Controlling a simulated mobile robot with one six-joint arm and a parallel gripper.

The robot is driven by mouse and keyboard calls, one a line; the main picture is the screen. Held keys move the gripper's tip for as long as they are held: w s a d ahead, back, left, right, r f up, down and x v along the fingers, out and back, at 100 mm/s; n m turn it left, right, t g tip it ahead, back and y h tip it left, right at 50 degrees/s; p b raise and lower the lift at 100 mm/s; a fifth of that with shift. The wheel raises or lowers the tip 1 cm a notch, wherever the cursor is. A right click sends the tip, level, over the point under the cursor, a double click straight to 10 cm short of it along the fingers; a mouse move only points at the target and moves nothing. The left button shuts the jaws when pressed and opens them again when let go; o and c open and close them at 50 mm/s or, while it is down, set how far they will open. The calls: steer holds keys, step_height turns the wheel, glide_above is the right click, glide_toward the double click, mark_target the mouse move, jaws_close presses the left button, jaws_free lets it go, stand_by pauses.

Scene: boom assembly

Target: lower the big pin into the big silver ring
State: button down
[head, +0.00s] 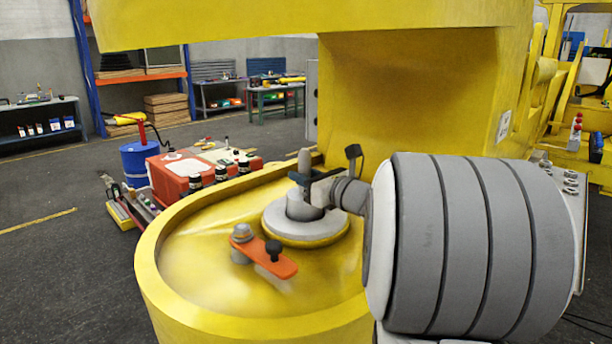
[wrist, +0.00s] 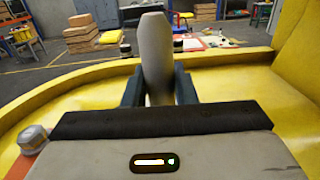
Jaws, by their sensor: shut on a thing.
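The big pin (head: 304,162) is grey, with a narrower top and a thicker lower part, and stands about upright. My gripper (head: 310,180) is shut on the big pin, which also shows upright between the two dark fingers in the wrist view (wrist: 156,50). The big silver ring (head: 275,219) lies on the yellow boom part, below my gripper. The pin's lower end is at the ring's middle in the head view; I cannot tell whether it is inside the hole or just above it. The ring is hidden in the wrist view.
An orange lever with a black knob (head: 276,260) and a grey bolt (head: 241,236) sit in front of the ring. A raised yellow rim (head: 160,235) curves around the left. A yellow wall (head: 400,95) stands behind, with an overhang above. A red toolbox (head: 172,178) is beyond the rim.

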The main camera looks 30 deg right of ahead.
mark_target(293, 189)
steer(key=shift+f+b, duration=1.8)
steer(key=shift+f, duration=0.25)
steer(key=c, duration=1.4)
jaws_free()
steer(key=o, duration=0.3)
steer(key=shift+f, duration=0.25)
steer(key=b+v, duration=0.1)
steer(key=v, duration=0.5)
steer(key=shift+s+d, duration=0.15)
steer(key=shift+s, duration=0.15)
steer(key=shift+s+d, duration=0.15)
steer(key=shift+s, duration=0.5)
